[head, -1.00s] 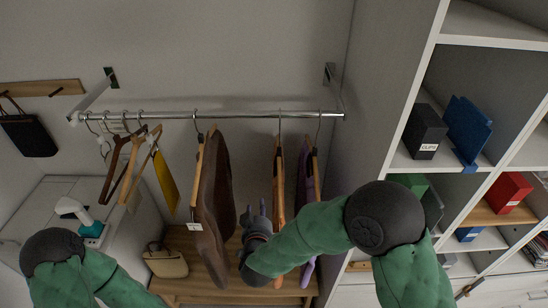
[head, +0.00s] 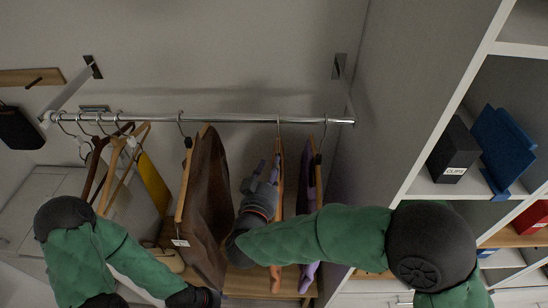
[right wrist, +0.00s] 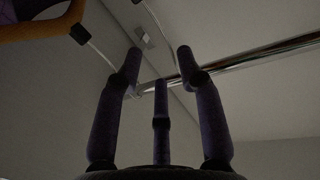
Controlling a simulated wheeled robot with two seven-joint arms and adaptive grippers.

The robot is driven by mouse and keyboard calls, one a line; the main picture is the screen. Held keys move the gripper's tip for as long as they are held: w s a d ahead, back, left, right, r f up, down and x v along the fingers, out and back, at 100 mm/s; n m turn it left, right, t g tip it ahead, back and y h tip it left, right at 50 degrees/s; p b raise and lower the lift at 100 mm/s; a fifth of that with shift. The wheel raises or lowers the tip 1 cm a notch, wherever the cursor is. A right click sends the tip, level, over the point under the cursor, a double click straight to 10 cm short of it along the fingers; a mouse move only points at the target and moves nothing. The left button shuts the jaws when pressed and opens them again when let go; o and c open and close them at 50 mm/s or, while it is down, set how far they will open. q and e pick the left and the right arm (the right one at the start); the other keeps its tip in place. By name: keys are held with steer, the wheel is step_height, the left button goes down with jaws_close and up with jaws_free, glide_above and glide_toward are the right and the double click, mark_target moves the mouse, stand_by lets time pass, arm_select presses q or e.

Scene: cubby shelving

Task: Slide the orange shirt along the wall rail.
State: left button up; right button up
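The orange shirt (head: 278,205) hangs edge-on from the wall rail (head: 230,120), between a brown garment (head: 208,200) and a purple one (head: 307,205). Its lower part is partly hidden by my right arm. My right gripper (head: 261,178) is just left of the shirt, below the rail, fingers pointing up. I cannot tell whether it touches the shirt. In the right wrist view its fingers (right wrist: 158,80) are spread with nothing between them, and the rail (right wrist: 250,60) passes beyond. My left wrist reaches the bottom edge of the head view; its fingers are not visible.
Several wooden hangers (head: 117,165) and a yellow item (head: 154,184) hang at the rail's left. A tall white shelf unit (head: 440,150) with boxes stands right of the rail's end. A wooden bench (head: 245,282) lies below. The rail is bare between the brown garment and the orange shirt.

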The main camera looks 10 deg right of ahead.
steer(key=p+x, duration=0.1)
steer(key=x, duration=0.9)
steer(key=shift+w+d+p, duration=0.1)
steer(key=shift+d+p, duration=0.05)
steer(key=shift+p, duration=0.15)
jaws_close()
